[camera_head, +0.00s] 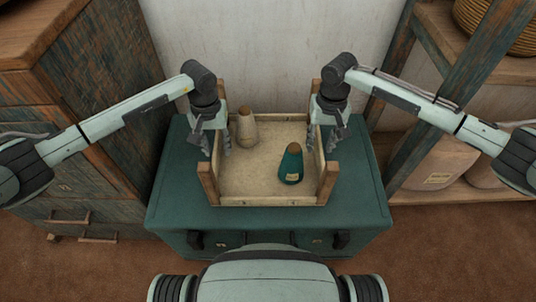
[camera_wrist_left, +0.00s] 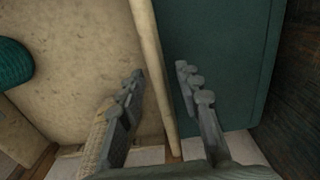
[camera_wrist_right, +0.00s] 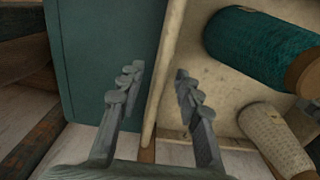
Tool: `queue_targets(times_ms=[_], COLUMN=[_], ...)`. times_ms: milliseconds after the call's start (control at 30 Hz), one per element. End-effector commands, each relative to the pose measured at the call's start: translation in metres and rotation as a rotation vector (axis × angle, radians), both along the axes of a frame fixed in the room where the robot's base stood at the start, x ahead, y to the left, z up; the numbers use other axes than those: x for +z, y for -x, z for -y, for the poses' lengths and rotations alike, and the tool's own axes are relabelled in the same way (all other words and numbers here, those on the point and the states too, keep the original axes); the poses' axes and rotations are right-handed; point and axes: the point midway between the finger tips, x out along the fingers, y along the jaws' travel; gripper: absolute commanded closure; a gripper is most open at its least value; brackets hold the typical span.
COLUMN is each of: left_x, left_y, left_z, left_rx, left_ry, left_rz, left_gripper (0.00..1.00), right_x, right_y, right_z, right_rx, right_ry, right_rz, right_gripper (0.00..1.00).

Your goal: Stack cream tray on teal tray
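The cream tray (camera_head: 258,172), with pale floor and wooden corner posts, sits on a teal surface (camera_head: 365,195). I cannot make out a separate teal tray. A cream cone (camera_head: 247,134) stands at the tray's back left and a teal cone (camera_head: 291,168) at its front right. My left gripper (camera_head: 217,148) is open, with its fingers on either side of the left wall (camera_wrist_left: 152,62). My right gripper (camera_head: 323,145) is open, with its fingers on either side of the right wall (camera_wrist_right: 166,75). Gaps show between fingers and walls in both wrist views; contact cannot be seen.
The teal surface tops a unit with dark handles at its front. A worn wooden cabinet (camera_head: 85,85) stands at the left. Shelves (camera_head: 490,62) at the right hold a basket (camera_head: 500,25) and pale sacks (camera_head: 440,163). A pale wall is close behind.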

Motion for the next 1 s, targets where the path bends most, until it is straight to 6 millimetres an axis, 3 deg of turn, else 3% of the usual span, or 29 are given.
queue_targets(times_ms=[167,467,733,1000], left_x=[-0.0124,-0.0137,-0.0136,-0.0134], left_y=[0.0004,0.0001,0.0002,0.0001], left_z=[0.0,-0.0001,-0.0002,-0.0005], left_rx=[0.001,0.0,0.0,0.001], left_ry=[0.0,0.0,0.0,-0.001], left_rz=[-0.001,0.0,0.0,0.0], left_gripper=[0.66,0.66,0.99,1.0], right_x=[-0.0123,-0.0138,-0.0135,-0.0134], right_y=[0.0002,0.0002,0.0001,0.0001], right_z=[0.0002,-0.0001,-0.0001,0.0002], right_rx=[-0.001,0.0,0.0,0.0], right_ry=[0.0,0.0,0.0,0.0], right_rz=[0.0,0.0,0.0,0.0], right_gripper=[0.66,0.66,0.99,1.0])
